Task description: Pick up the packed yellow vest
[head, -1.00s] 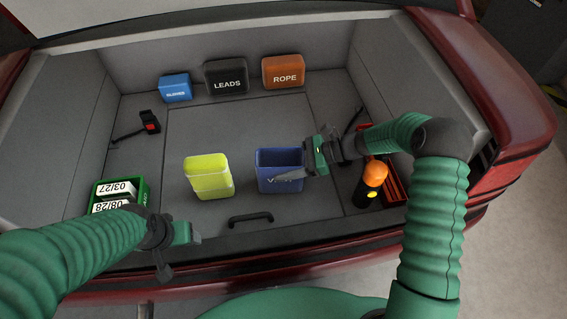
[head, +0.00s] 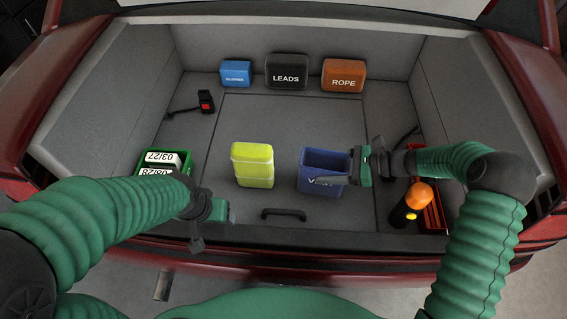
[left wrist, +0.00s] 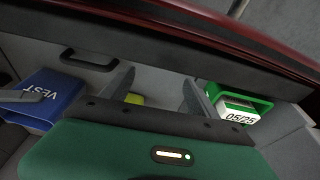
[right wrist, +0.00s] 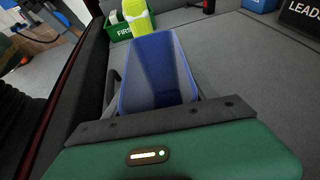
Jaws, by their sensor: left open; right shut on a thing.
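The packed yellow vest (head: 252,166) stands upright on the trunk floor, left of the blue VEST pouch (head: 322,160). It also shows at the top of the right wrist view (right wrist: 137,18), and a sliver of it shows between my left fingers (left wrist: 134,99). The pouch is open at the top and looks empty in the right wrist view (right wrist: 155,75). My right gripper (head: 328,180) is shut on the pouch from its right side. My left gripper (head: 217,218) is open and empty, near the trunk's front edge, left of and nearer than the vest, apart from it.
A green first-aid box (head: 186,160) stands at the left. An orange-topped torch (head: 412,202) and a red tray (head: 440,212) are at the right. Blue, LEADS (head: 286,72) and ROPE (head: 343,76) packs line the back. A dark floor handle (head: 283,213) lies in front. The middle floor is clear.

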